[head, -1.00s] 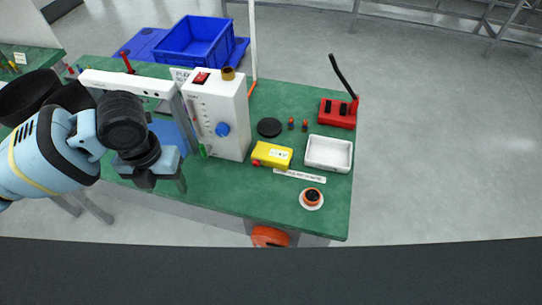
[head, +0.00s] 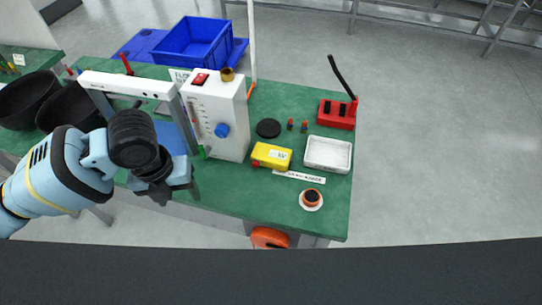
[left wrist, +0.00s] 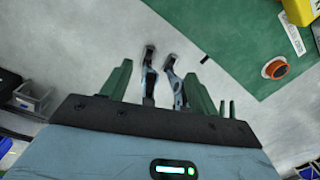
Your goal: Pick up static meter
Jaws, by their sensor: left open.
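The yellow box-shaped device with a pale label and a red knob, which looks like the static meter (head: 268,154), lies on the green bench mat right of the white flow unit. It also shows cut off at the top right corner of the left wrist view (left wrist: 300,11). My left gripper (head: 180,196) is open and empty, off the bench's front edge, left of and nearer than the yellow device. In the left wrist view its fingers (left wrist: 159,70) are apart over the grey floor with nothing between them. My right gripper is not in view.
A white tray (head: 328,166), a black disc (head: 268,128), a red stand (head: 337,114) and an orange-and-white round piece (head: 311,199) share the bench. The mat's front right is mostly clear.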

